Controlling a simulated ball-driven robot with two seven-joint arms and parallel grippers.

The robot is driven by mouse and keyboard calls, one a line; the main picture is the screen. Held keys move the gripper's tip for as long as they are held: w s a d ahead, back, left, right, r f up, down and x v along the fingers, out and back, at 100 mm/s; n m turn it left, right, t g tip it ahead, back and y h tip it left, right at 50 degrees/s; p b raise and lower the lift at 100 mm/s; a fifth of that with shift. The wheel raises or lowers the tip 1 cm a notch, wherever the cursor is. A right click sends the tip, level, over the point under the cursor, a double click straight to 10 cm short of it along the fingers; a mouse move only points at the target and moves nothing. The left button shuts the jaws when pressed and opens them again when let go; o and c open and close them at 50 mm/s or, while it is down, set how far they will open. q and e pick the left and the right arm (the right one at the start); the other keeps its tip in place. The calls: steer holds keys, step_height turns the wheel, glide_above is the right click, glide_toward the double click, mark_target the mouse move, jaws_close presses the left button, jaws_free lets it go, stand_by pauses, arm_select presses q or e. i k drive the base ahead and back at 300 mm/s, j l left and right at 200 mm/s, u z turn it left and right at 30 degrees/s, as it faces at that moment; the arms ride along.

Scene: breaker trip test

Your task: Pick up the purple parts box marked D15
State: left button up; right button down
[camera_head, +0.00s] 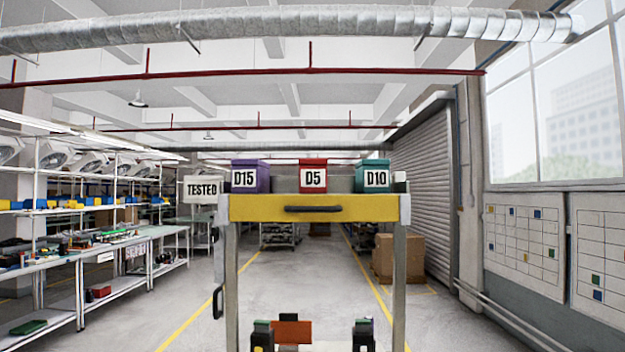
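The purple parts box (250,177) marked D15 stands upright on top of the cart with a yellow drawer front (370,209), near its left end. Its white label faces me. A red box (313,176) marked D5 stands at the middle of the same top. A teal box (373,177) marked D10 stands towards the right end. The boxes are apart from each other.
A TESTED sign (201,189) is just left of the cart top. Workbenches (105,257) line the left. Cardboard boxes (400,256) stand behind at right.

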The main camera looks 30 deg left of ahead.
mark_target(248, 174)
steer(key=u, duration=1.4)
steer(key=i+l, duration=0.1)
steer(key=l, duration=0.2)
steer(key=i+l+u, duration=0.1)
steer(key=l, duration=0.25)
steer(key=i+l, duration=0.1)
steer(key=l, duration=0.2)
steer(key=i+u, duration=0.05)
